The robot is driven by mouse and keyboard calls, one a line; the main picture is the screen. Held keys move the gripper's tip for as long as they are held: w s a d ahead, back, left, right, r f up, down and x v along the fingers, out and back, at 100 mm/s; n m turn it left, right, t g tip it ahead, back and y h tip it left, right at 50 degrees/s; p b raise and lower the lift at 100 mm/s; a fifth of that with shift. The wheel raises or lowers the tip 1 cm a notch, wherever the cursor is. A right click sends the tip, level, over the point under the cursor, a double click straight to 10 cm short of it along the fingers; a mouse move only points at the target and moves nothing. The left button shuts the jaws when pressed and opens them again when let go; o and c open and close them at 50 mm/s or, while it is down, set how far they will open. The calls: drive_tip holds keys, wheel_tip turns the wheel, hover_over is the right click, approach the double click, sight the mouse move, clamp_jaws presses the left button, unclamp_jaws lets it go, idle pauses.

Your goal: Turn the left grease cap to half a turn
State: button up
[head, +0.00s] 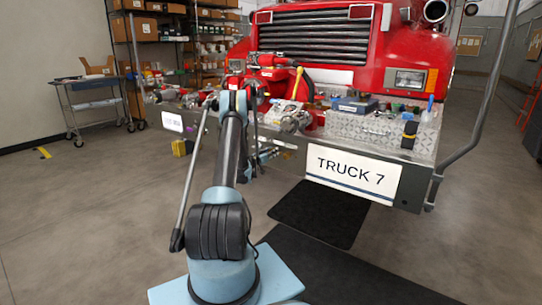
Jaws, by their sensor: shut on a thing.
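My arm rises from the lower middle of the head view to the truck's front bumper. Light-blue and dark parts of its far end show low against the bumper, just right of the upright link. My gripper's fingers are hidden behind my own arm, so I cannot see their hold. I cannot make out the left grease cap. The pump is not clearly distinguishable among the metal fittings (292,122) on the bumper deck.
The red truck (408,48) stands behind its bumper, with a TRUCK 7 plate (352,175) at the front. A blue box (354,106) and several small items crowd the deck. A grey rail (478,105) rises at right. A cart (90,104) and shelves (160,52) stand at back left.

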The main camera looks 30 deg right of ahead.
drive_tip(key=shift+w+a, duration=0.1)
drive_tip(key=o, duration=1.1)
drive_tip(key=shift+f, duration=0.1)
drive_tip(key=v, duration=1.2)
drive_tip(key=shift+c, duration=0.2)
